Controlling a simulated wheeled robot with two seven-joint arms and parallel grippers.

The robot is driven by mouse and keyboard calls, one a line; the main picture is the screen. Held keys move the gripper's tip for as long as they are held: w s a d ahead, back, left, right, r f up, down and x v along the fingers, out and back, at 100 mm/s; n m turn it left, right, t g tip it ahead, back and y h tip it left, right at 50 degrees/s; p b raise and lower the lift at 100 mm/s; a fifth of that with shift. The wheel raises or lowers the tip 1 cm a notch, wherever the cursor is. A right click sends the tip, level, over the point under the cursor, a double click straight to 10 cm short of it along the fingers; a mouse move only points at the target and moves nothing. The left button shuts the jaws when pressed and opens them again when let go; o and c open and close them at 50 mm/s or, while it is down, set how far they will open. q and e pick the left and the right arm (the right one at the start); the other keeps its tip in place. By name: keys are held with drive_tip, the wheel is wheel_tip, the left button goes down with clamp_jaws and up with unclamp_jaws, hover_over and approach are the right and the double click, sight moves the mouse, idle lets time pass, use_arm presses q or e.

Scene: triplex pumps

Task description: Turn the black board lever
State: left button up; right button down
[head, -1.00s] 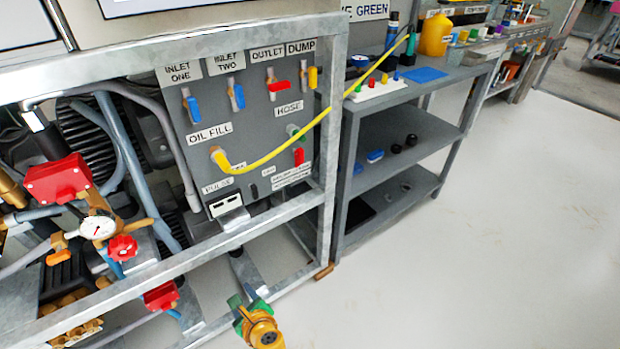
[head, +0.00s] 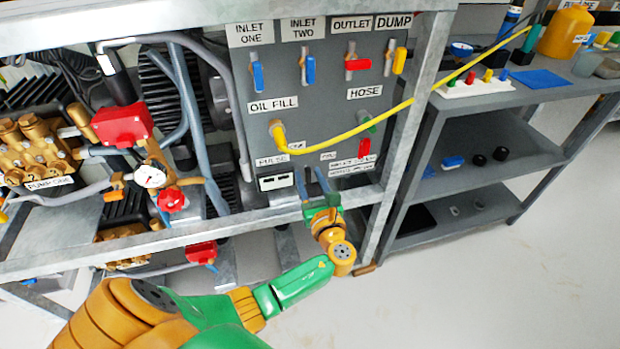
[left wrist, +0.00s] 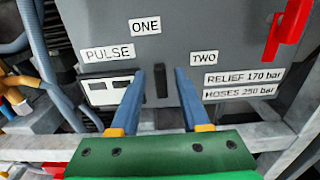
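The black board lever (left wrist: 161,82) is a small dark upright handle on the grey panel (left wrist: 230,30), between the labels ONE and TWO in the left wrist view. My left gripper (left wrist: 160,76) is open, with one blue-grey finger on each side of the lever. I see a gap on both sides, so it is not gripped. In the head view my left gripper (head: 309,173) reaches up to the panel's lower edge, and its fingers mostly hide the lever there. My right gripper is not in view.
A white PULSE box (head: 276,183) sits just left of the fingers. A red lever (head: 365,150) is to the upper right. A yellow hose (head: 350,127) arcs across the panel. The metal frame bar (head: 250,219) runs below the panel.

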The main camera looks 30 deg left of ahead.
use_arm(q)
clamp_jaws()
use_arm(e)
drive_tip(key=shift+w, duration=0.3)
